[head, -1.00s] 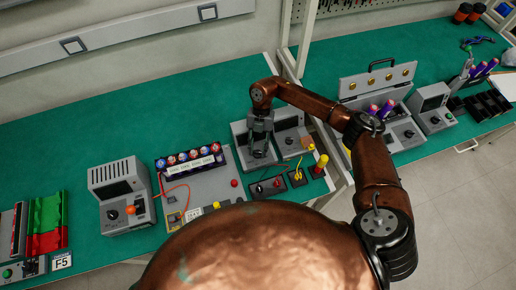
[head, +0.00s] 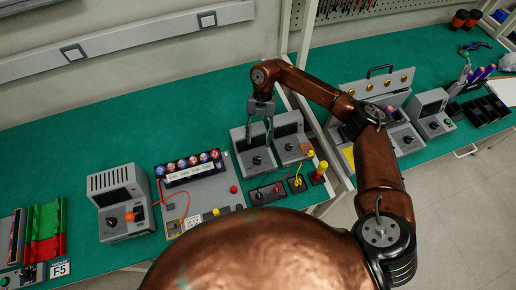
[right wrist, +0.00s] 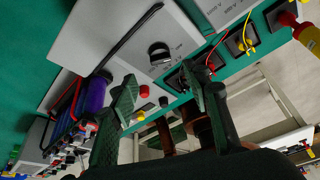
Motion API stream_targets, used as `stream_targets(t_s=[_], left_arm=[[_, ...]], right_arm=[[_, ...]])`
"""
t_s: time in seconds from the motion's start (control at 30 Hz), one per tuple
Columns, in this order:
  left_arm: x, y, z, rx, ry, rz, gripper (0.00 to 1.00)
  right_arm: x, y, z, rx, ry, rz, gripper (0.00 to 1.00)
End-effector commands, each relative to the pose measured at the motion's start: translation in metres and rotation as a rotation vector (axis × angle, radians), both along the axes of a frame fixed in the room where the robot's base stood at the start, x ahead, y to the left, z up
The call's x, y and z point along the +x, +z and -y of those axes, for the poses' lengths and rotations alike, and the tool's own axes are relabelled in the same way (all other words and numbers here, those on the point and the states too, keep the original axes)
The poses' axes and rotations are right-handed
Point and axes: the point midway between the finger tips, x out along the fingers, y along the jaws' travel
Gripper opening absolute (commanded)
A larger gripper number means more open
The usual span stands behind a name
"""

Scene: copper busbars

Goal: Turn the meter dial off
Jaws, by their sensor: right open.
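A grey meter (head: 254,160) with a dark screen and a black dial (head: 256,160) stands on the green bench, at the centre of the head view. My right gripper (head: 259,136) is open and empty, above and behind the dial with its fingers pointing down. In the right wrist view, the black dial (right wrist: 160,53) lies on a grey panel beyond the gap between the open fingers (right wrist: 160,76). The fingers appear apart from the dial. I cannot read which setting it points to. My left gripper is not in view.
A second grey meter (head: 291,148) stands close on the right. Leads and terminal blocks (head: 267,194) sit in front. A battery board (head: 205,196) is at left, with another meter (head: 121,205) beyond it. Bare bench (head: 130,125) lies behind.

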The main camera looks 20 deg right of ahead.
Motion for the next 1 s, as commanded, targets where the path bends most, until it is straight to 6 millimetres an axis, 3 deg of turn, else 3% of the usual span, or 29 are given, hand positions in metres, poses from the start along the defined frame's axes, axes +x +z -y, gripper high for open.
stream_targets(t_s=[0.23,0.87,1.0], left_arm=[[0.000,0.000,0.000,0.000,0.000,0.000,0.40],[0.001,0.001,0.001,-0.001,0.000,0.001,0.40],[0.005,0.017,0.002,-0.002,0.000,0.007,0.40]], right_arm=[[0.010,0.027,0.005,-0.001,0.000,0.000,0.44],[0.011,0.031,0.006,0.001,0.001,-0.001,0.44],[0.011,0.052,0.006,0.000,0.001,0.007,0.44]])
